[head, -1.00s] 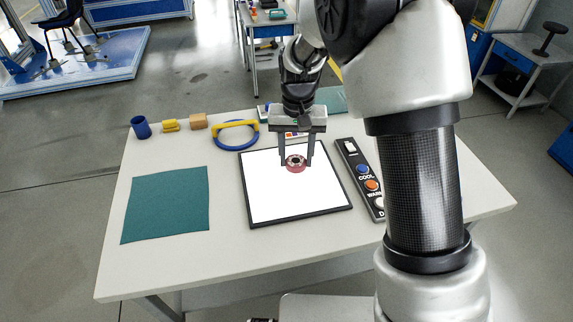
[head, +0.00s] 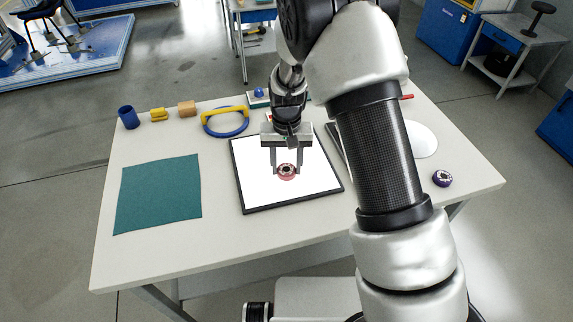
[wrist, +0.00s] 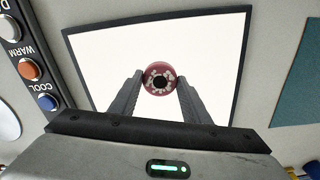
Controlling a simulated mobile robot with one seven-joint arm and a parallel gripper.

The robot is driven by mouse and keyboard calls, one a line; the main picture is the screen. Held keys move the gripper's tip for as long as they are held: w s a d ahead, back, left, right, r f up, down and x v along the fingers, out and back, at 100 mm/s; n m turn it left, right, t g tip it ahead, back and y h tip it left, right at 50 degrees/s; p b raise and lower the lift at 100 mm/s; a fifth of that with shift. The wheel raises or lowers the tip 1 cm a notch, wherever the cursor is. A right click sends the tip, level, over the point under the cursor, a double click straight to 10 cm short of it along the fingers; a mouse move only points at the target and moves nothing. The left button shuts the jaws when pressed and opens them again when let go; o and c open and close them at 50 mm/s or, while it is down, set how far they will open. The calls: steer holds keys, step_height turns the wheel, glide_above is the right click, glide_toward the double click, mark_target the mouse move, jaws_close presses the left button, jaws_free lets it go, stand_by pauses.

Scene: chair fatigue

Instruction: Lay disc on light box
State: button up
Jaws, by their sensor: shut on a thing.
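The light box (head: 312,190) is a bright white panel with a black frame, lying on the table; it also fills the middle of the wrist view (wrist: 205,50). The disc is a small reddish-pink round piece (head: 287,177) with a dark hole and pale marks on its face. It shows between my fingertips in the wrist view (wrist: 160,67). My gripper (head: 287,172) points down over the middle of the light box and is shut on the disc. Whether the disc touches the panel, I cannot tell.
A teal mat (head: 158,195) lies on the left. A blue cup (head: 128,118), a yellow block (head: 158,115), a tan block (head: 187,108) and a blue-yellow ring (head: 225,121) stand behind. A purple disc (head: 442,178) lies right. A button panel (wrist: 28,60) borders the light box.

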steer(key=shift+f, duration=0.1)
steer(key=o, duration=0.7)
steer(key=shift+f, duration=0.1)
steer(key=o, duration=0.4)
steer(key=shift+r, duration=0.2)
